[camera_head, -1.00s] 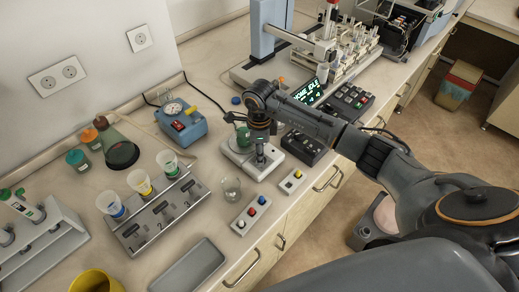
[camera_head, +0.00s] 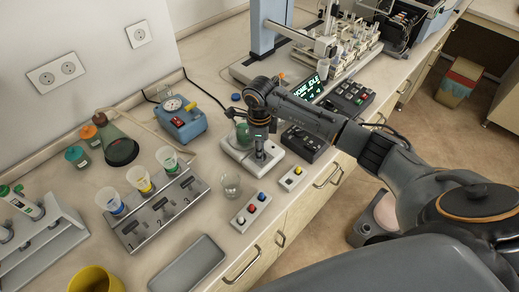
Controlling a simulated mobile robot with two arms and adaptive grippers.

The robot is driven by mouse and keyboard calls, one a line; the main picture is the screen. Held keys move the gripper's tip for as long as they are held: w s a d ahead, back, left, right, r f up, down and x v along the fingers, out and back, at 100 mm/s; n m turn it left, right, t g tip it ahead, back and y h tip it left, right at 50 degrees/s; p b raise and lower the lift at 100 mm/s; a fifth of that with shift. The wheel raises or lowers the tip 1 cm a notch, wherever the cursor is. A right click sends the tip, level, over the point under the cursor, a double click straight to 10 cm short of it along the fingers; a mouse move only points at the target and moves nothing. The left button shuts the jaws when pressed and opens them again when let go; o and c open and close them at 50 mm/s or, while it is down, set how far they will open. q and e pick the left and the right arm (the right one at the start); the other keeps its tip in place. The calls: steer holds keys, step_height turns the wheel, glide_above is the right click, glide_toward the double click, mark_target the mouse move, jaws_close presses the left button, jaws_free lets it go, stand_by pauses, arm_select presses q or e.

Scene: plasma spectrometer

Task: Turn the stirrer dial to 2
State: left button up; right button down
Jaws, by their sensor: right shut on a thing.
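The stirrer (camera_head: 236,153) is a low white box near the middle of the bench. A small glass vessel with green in it (camera_head: 242,134) stands on its back part. My right gripper (camera_head: 261,157) points down at the stirrer's front part, beside the vessel. Its fingers are shut on the stirrer dial, which is mostly hidden by them. The dial's marks and its setting cannot be read here. My left gripper is not in view.
An empty glass beaker (camera_head: 231,186) and a button box (camera_head: 251,212) stand close in front of the stirrer. A dark control box (camera_head: 304,144) is at its right. A blue gauge device (camera_head: 181,119) stands behind left. A rack of cups (camera_head: 160,213) is to the left.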

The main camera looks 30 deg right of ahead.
steer(key=m+b, duration=0.2)
steer(key=m, duration=0.2)
steer(key=shift+w+d+f, duration=0.1)
steer(key=m+b, duration=0.2)
steer(key=m, duration=0.2)
steer(key=shift+d+m, duration=0.1)
steer(key=shift+m, duration=0.2)
steer(key=m+b, duration=0.1)
steer(key=m, duration=0.3)
steer(key=shift+d+m+b, duration=0.1)
steer(key=shift+m+b, duration=0.2)
steer(key=shift+b, duration=0.05)
steer(key=shift+m+b, duration=0.35)
steer(key=shift+m, duration=1.35)
steer(key=shift+d, duration=0.1)
steer(key=c, duration=1.3)
jaws_free()
steer(key=shift+o, duration=0.2)
